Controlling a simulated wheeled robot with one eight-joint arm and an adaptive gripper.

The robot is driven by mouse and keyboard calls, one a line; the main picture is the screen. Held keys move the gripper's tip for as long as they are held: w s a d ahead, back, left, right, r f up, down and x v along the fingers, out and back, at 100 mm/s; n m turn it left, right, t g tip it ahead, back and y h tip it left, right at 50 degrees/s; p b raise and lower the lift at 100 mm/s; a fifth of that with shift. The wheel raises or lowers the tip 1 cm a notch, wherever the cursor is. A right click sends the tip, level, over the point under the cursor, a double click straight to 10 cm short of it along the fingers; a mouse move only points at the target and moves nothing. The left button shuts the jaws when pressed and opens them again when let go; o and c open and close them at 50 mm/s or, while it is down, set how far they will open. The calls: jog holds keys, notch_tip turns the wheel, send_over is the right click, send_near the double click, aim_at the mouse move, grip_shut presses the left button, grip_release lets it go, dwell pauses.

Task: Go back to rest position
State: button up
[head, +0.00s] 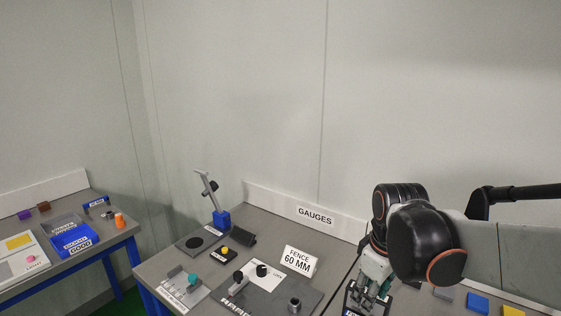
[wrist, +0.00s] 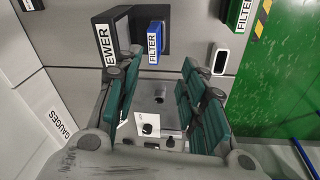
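My gripper (head: 368,292) is at the lower right of the head view, over the grey bench with its fingers pointing down. In the wrist view my gripper (wrist: 161,72) has its two teal-padded fingers apart, with a clear gap and nothing held between them. Below the gap a pale plate with dark knobs (wrist: 150,127) shows on the bench. A black viewer box (wrist: 122,28) with a blue filter block (wrist: 155,42) lies beyond the fingertips. Part of the gripper is cut off by the lower edge of the head view.
A "FENCE 60 MM" sign (head: 298,260), a knobbed panel (head: 262,292) and a blue-based stand (head: 221,219) are left of my gripper. A left table holds a blue bin (head: 72,240). Blue (head: 478,302) and yellow blocks lie right, partly under my arm. Air above the bench is free.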

jog(key=s+r+m+t, duration=0.3)
jog(key=s+m+t, duration=0.2)
jog(key=s+m, duration=0.3)
jog(key=s, duration=0.3)
jog(key=shift+r, duration=0.1)
jog(key=shift+c, duration=0.6)
